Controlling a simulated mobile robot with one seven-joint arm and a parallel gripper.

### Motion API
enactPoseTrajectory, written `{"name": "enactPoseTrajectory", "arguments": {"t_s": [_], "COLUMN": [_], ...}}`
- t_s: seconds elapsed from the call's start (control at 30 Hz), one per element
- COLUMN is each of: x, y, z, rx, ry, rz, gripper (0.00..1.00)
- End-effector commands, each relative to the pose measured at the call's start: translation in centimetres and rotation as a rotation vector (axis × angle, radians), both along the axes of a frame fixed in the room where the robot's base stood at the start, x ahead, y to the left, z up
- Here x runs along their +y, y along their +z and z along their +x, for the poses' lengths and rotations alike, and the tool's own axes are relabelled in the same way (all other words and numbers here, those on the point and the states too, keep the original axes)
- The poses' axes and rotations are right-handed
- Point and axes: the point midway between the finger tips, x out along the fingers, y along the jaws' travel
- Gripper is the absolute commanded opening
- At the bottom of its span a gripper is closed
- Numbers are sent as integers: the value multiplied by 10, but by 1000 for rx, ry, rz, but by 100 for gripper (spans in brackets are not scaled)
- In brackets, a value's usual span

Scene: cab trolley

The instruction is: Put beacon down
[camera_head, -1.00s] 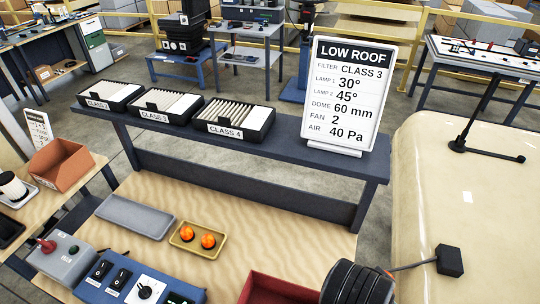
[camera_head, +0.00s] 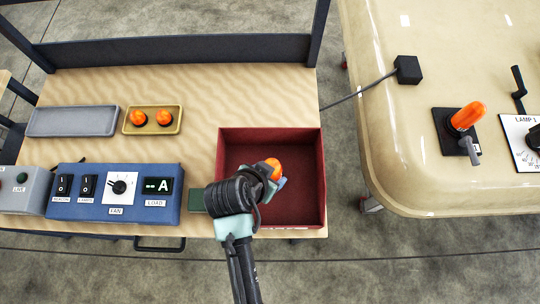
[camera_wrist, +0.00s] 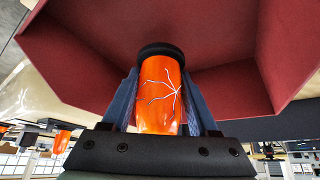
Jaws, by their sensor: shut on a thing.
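An orange beacon (camera_head: 272,167) with a dark base is between the fingers of my gripper (camera_head: 279,180), over the inside of a dark red open box (camera_head: 310,140). In the wrist view my gripper (camera_wrist: 162,110) is shut on the beacon (camera_wrist: 158,108), whose orange side bears a pale branching crack. Its black end points toward the red box floor (camera_wrist: 220,40). Whether the beacon touches the floor cannot be told. My wrist hides the box's left front part in the head view.
A blue control panel (camera_head: 100,190) stands left of the box. A yellow tray (camera_head: 154,130) holds two orange domes, beside an empty grey tray (camera_head: 72,133). A cream roof panel (camera_head: 440,60) with an orange lamp (camera_head: 467,116) stands at right, across a gap.

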Motion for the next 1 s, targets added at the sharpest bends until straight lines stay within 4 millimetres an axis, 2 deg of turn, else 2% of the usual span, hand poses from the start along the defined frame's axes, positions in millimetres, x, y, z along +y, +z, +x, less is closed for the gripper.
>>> {"name": "enactPoseTrajectory", "arguments": {"t_s": [0.33, 0.77, 0.8, 0.93, 1.0], "x": [0, 0, 0, 0, 0], "y": [-41, -49, -48, -48, -48], "z": [1, 1, 1, 0, 0], "rx": [0, -3, -2, -1, -1], "ry": [1, 1, 1, 1, 1], "rz": [0, 0, 1, 1, 1], "gripper": [0, 0, 66, 89, 90]}}
